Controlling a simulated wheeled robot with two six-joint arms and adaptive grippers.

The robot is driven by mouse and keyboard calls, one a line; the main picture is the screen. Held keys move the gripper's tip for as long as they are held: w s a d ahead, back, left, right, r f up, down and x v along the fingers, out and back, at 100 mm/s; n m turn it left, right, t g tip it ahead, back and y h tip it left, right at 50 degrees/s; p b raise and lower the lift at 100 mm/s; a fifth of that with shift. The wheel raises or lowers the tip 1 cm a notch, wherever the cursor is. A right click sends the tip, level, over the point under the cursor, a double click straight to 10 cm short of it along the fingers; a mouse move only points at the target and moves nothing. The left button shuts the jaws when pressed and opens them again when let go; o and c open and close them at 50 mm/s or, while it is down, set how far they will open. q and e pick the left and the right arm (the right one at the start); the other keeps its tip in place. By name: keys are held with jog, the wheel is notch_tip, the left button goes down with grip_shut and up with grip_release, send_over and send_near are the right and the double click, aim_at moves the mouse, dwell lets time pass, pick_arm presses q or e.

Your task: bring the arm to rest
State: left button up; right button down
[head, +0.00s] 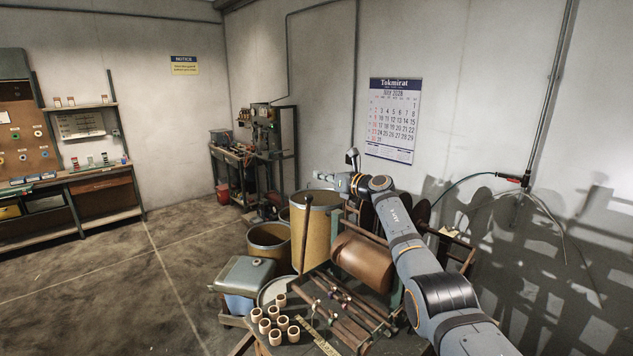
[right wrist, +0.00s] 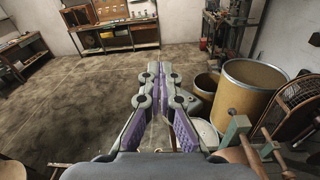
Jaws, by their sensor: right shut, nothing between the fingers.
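My right arm reaches in from the lower right of the head view, and its gripper (head: 325,176) is held in the air above the tall tan drum, in front of the wall. In the right wrist view the gripper (right wrist: 160,72) has its grey and purple fingers together with nothing between them. It points out over the open floor. My left gripper is not in view.
Several pale rings (head: 273,327) stand on a bench at the bottom. A brown roll (head: 362,262) lies on a frame beneath my arm. Open drums (head: 269,243) and a grey-lidded bin (head: 243,275) stand left of it. The floor (head: 120,290) at left is clear.

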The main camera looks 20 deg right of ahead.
jog(key=shift+w+d+f, duration=0.15)
jog(key=shift+w+d, duration=0.05)
jog(key=shift+d, duration=0.1)
